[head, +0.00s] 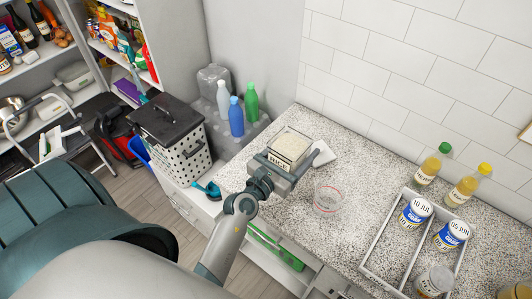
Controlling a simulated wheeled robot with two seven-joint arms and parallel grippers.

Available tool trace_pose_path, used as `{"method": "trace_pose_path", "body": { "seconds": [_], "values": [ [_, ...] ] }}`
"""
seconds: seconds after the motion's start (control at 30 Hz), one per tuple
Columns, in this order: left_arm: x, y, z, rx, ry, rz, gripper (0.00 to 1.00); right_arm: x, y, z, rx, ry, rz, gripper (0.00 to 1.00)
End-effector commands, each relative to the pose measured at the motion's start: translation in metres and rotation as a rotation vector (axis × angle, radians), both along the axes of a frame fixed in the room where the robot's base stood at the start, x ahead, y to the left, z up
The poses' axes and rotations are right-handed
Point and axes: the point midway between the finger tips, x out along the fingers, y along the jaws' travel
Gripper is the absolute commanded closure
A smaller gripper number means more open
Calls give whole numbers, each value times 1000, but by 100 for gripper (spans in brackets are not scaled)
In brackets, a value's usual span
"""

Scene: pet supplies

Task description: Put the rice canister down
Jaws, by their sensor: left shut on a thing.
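The rice canister (289,146) is a squarish, clear-sided container with pale contents and a dark label on its near side. It is upright at the counter's left end. My left gripper (286,160) is shut on it, with the grey gripper body along its near side. The canister's base is hidden, so I cannot tell whether it touches the speckled counter (360,180). My right gripper is not in view.
A clear cup (327,197) stands on the counter to the right of the canister. A pale flat piece (322,154) lies beside the canister. A white divided tray (375,247) with several cans is farther right, near two bottles (433,163). Bare counter lies between cup and tray.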

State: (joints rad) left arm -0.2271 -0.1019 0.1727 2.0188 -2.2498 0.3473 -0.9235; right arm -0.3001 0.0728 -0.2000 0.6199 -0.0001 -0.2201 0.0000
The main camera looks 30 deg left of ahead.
Motion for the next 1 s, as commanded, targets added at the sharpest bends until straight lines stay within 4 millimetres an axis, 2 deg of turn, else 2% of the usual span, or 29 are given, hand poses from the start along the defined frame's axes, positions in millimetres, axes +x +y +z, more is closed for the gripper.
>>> {"method": "trace_pose_path", "body": {
  "seconds": [0.13, 0.37, 0.67, 0.73, 1.0],
  "values": [
    [0, 0, 2, 0, -4, 0, 59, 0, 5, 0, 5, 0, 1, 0],
    [4, 9, -4, 3, -3, -3, 59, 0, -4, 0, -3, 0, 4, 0],
    [15, 44, -27, 4, -2, -3, 59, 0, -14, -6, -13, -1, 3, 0],
    [18, 52, -37, 3, -4, -1, 59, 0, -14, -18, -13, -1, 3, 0],
    [29, 85, -58, 2, -5, -1, 59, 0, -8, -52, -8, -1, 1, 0]
  ]
}}
